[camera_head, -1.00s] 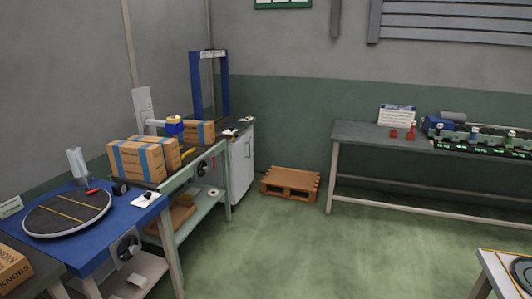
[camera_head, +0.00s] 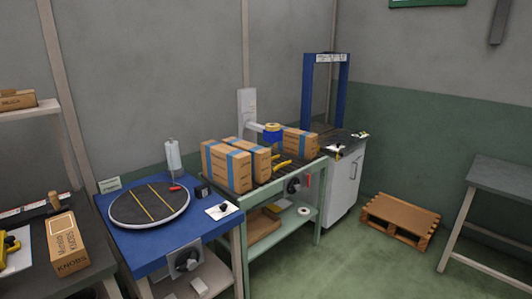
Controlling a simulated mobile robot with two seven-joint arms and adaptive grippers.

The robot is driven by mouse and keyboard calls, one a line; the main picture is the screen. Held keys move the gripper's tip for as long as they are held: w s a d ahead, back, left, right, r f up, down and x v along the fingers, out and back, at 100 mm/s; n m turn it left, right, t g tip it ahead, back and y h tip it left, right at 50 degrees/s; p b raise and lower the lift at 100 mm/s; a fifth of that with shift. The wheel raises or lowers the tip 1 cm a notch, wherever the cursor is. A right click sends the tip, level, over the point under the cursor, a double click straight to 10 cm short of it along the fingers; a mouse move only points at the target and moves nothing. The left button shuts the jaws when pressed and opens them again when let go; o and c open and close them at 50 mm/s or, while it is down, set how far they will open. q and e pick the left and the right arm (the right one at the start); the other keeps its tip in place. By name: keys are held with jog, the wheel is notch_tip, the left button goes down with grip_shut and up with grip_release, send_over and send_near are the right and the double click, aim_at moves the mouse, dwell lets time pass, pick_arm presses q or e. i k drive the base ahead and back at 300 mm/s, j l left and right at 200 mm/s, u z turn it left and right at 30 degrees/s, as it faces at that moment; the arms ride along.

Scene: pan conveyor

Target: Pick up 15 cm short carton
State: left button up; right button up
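Several cartons are in view. Another carton marked "KNOBS" (camera_head: 67,243) lies on the dark table at the lower left, without blue tape. I cannot tell which of these is the 15 cm short one. Neither of my grippers shows in this view.
A blue table with a round turntable (camera_head: 150,205) stands left of the green bench (camera_head: 283,182). A blue arch frame (camera_head: 310,95) and a white cabinet (camera_head: 343,185) stand beyond. A wooden pallet (camera_head: 400,215) lies on the floor. Green floor (camera_head: 350,270) is clear in front.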

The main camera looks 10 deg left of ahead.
aim_at(303, 144)
jog(key=i+l+u, duration=0.2)
jog(key=l, duration=0.15)
jog(key=i+l+u, duration=0.15)
jog(key=l, duration=0.2)
jog(key=i+l+u, duration=0.2)
jog(key=l, duration=0.15)
jog(key=i+l+u, duration=0.15)
jog(key=l, duration=0.25)
jog(key=k, duration=0.05)
